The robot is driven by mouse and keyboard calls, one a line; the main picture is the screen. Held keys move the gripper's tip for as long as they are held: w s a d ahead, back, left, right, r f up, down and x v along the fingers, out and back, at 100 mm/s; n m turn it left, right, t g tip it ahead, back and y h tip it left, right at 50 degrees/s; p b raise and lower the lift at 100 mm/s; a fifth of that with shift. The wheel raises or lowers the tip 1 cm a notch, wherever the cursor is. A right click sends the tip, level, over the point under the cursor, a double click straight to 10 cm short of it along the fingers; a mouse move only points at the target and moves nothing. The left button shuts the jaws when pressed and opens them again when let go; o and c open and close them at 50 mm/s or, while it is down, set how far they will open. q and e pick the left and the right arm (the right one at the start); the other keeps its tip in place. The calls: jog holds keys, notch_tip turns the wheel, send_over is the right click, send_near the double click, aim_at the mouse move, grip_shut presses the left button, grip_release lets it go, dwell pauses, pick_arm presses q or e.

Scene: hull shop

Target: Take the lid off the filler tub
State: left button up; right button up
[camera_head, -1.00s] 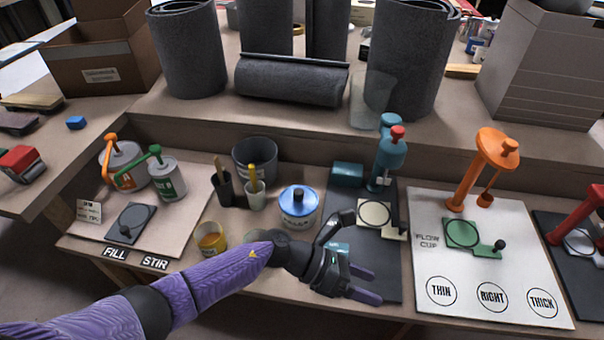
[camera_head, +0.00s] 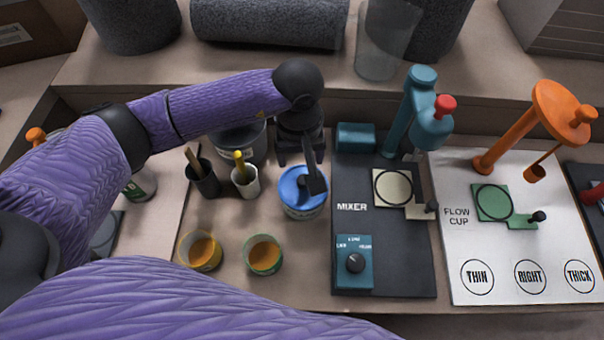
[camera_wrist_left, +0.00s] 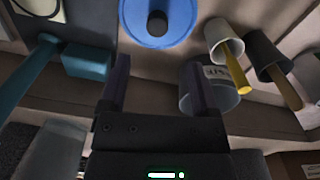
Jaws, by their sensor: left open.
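The filler tub (camera_head: 304,213) stands on the bench left of the mixer, with its blue lid (camera_head: 290,180) on it. The lid has a dark knob, which shows in the left wrist view (camera_wrist_left: 157,23) at the top. My left gripper (camera_head: 304,180) is at the lid in the head view, its dark fingers covering part of the lid and knob. In the wrist view the fingers (camera_wrist_left: 159,75) are spread with nothing between them, and the lid lies ahead of their tips. I cannot tell whether they touch it. My right gripper is not in view.
Two small cups of orange-brown filler (camera_head: 263,255) stand in front of the tub. Stick cups (camera_head: 246,186) and a grey bucket (camera_head: 240,150) are to its left and behind. The mixer (camera_head: 386,265) is close on the right.

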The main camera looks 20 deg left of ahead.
aim_at(303, 179)
pick_arm(q)
jog(key=f+b, duration=0.1)
jog(key=f, duration=0.1)
jog(key=f+b, duration=0.1)
jog(key=f, duration=0.2)
jog(key=f+b, duration=0.1)
jog(key=f, duration=0.2)
jog(key=shift+s+d, duration=0.15)
jog(key=shift+d, duration=0.2)
jog(key=shift+c, duration=0.9)
jog(key=shift+r, duration=0.1)
jog(key=c, duration=0.7)
grip_shut()
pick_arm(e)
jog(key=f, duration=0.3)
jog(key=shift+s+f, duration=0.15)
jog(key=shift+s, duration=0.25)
